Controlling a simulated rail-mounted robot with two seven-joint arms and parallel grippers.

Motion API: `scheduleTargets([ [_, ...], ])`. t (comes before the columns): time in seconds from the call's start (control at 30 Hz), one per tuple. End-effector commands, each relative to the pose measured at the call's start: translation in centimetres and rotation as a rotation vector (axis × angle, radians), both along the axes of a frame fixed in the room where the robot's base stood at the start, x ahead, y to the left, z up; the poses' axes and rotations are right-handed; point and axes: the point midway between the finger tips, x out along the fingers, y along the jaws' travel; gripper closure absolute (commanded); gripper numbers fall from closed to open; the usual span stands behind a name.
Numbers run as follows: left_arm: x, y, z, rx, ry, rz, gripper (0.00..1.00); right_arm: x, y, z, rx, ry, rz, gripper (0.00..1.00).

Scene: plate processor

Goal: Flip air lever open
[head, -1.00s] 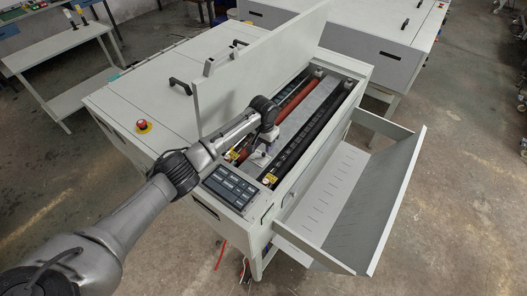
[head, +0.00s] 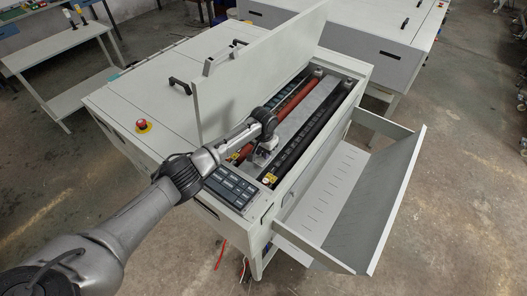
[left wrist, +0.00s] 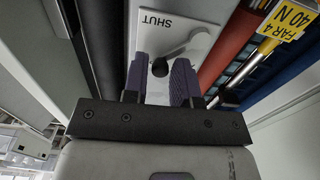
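The air lever (left wrist: 185,48) is a pale grey handle on a light plate (left wrist: 150,20) marked SHUT, which reads upside down in the left wrist view. A dark round knob (left wrist: 160,67) sits at its near end. My left gripper (left wrist: 161,72) is open, with one purple finger pad on each side of the knob. I cannot tell whether either pad touches it. In the head view my left gripper (head: 262,157) is down inside the opened machine, at the near end of its rollers, and hides most of the lever. My right gripper is not in view.
The raised lid (head: 255,70) stands just left of the opening. A red roller (head: 295,97) and a dark roller (head: 318,130) run along it. A yellow tag (left wrist: 288,18) is close right of the gripper. The control panel (head: 232,187) lies in front.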

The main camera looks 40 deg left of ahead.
Motion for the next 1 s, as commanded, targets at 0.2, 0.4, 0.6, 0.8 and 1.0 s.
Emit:
scheduleTargets([
  [0.2, 0.0, 0.0, 0.0, 0.000, 0.000, 0.000, 0.95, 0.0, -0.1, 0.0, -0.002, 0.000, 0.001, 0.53],
  [0.4, 0.1, 0.0, 0.2, 0.000, 0.000, 0.015, 1.00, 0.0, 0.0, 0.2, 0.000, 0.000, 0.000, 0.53],
  [0.6, 0.5, 0.7, 0.3, -0.001, 0.000, 0.191, 1.00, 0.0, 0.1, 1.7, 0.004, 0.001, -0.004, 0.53],
  [0.8, 0.6, 0.9, 0.1, 0.000, 0.000, 0.261, 1.00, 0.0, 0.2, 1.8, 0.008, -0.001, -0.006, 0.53],
  [1.0, 0.6, 1.0, 0.0, 0.000, -0.001, 0.260, 1.00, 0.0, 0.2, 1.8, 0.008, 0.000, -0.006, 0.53],
])
